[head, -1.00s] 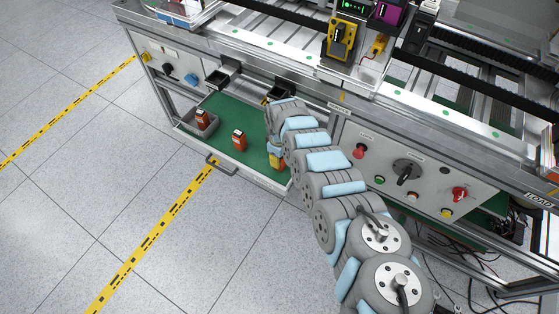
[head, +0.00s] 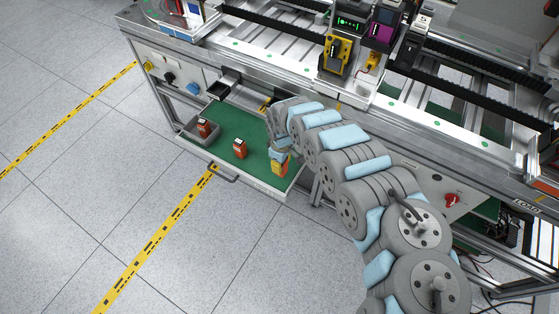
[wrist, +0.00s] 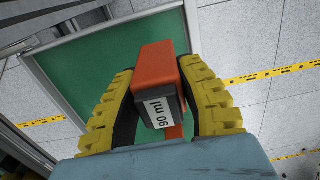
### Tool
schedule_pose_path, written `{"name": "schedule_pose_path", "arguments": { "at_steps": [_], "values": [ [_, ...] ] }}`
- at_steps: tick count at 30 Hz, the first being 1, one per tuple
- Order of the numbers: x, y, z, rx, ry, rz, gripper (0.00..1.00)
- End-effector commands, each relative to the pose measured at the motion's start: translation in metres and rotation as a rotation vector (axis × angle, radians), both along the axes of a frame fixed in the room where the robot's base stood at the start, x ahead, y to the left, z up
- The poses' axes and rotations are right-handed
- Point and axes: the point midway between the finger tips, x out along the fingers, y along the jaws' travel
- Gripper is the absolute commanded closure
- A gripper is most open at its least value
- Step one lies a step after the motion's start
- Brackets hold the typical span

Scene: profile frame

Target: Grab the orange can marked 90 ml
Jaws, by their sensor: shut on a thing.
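The orange can (wrist: 160,66) has a dark end and a white label reading "90 ml" in the wrist view. My gripper (head: 280,169) has yellow ribbed fingers, which are closed on both sides of the can. In the head view it is at the right part of the open green-floored drawer (head: 225,117), and the held can is mostly hidden there by my fingers and wrist. I cannot tell whether the can touches the drawer floor.
Another orange can (head: 239,149) stands mid-drawer. One more (head: 204,128) is in a grey bin (head: 191,134) at the drawer's left. The drawer handle (head: 222,174) sticks out in front. The machine frame with its rails (head: 282,62) rises behind.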

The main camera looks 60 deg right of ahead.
Motion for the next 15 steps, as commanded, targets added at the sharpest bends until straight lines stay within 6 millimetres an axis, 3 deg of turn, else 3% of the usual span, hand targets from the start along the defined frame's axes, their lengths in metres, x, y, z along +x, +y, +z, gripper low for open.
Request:
{"name": "schedule_pose_path", "arguments": {
  "at_steps": [8, 15],
  "values": [
    [-0.020, 0.011, 0.030, -0.006, 0.008, -0.003, 1.00],
    [-0.045, 0.036, 0.048, -0.002, 0.007, -0.002, 1.00]
  ]
}}
